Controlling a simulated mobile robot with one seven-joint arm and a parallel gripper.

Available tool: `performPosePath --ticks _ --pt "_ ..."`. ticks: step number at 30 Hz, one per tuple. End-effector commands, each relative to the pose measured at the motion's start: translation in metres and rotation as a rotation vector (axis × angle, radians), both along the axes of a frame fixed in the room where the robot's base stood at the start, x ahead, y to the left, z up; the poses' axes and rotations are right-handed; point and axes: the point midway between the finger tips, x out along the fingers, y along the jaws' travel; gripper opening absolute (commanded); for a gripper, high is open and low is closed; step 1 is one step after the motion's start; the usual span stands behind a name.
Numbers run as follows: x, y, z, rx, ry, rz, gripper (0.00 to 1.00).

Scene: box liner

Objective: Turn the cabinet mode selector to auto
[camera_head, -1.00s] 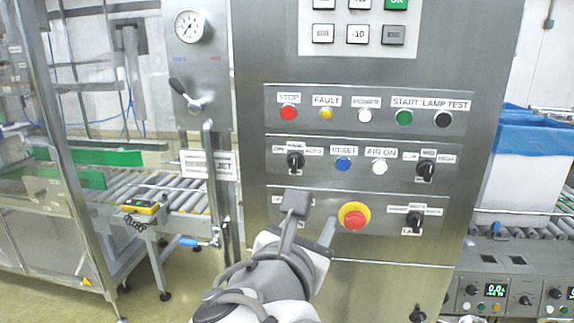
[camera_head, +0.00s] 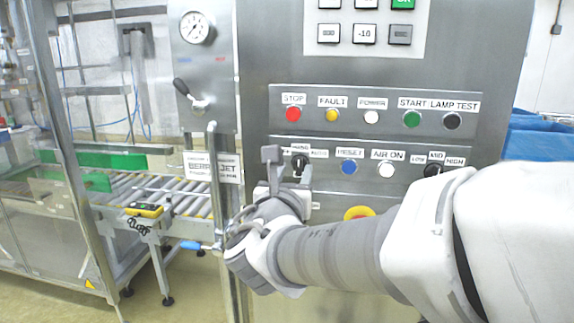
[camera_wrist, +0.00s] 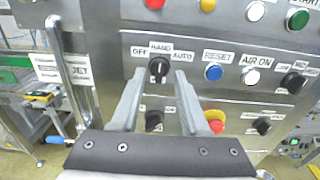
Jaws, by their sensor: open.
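The mode selector (camera_wrist: 158,68) is a black knob on the steel cabinet panel. In the wrist view its labels read OFF at left, HAND on top and AUTO at right. Its pale mark appears to point up at HAND. It also shows in the head view (camera_head: 299,161), partly behind my fingers. My gripper (camera_wrist: 160,80) is open and empty. In the wrist view its two fingers lie to the left and right of the knob, pointing at the panel. Whether the fingertips reach the knob's depth is unclear, and I see no contact.
The blue RESET button (camera_wrist: 213,73) and white AIR ON button (camera_wrist: 250,77) sit right of the selector. Another black selector (camera_wrist: 153,121) and the red emergency stop (camera_wrist: 215,120) are below. A vertical metal handle bar (camera_head: 213,180) stands left of the panel.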

Motion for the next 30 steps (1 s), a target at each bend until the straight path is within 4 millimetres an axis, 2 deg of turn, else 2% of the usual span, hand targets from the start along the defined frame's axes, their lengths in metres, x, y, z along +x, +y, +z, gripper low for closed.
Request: performPosePath --ticks 3,9,20,27,30 --pt "0.021 -0.004 0.000 -0.001 0.000 -0.002 0.45" --pt "0.042 -0.009 0.000 0.001 0.000 -0.002 0.45" --pt "0.047 -0.009 0.000 0.001 -0.001 0.000 0.45" --pt "0.046 -0.009 0.000 0.001 -0.001 0.000 0.02" --pt "0.046 -0.009 0.000 0.001 0.000 0.000 0.00"
